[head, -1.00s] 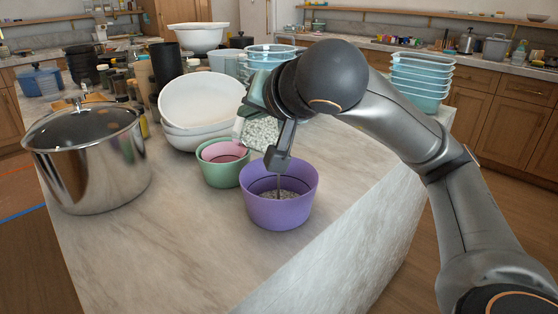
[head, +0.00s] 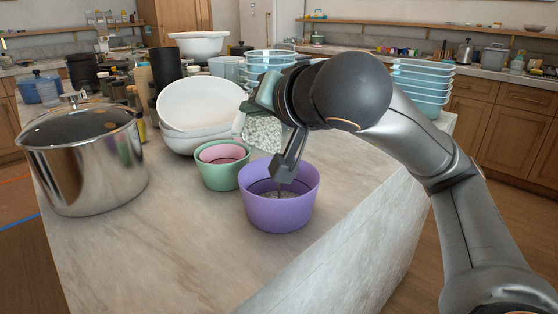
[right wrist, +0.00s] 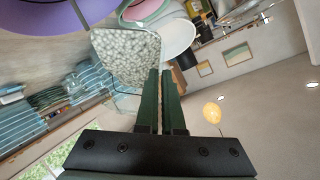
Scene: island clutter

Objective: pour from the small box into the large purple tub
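The large purple tub (head: 279,210) stands upright on the marble island, with pale speckled granules inside. My right gripper (head: 250,106) is above and behind it, shut on the small box (head: 262,134). The box is tilted and shows a face of pale speckled granules. In the right wrist view my dark green fingers (right wrist: 160,74) are close together at the edge of the small box (right wrist: 125,52), and part of the purple tub (right wrist: 40,15) shows at the top left. My right wrist hides part of the box in the head view. My left gripper is not in view.
A green tub (head: 220,174) with a pink one (head: 224,153) inside stands left of the purple tub. White bowls (head: 199,110) lean behind. A steel lidded pot (head: 84,160) is at left. Teal trays (head: 420,88) are stacked at right. The front marble is clear.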

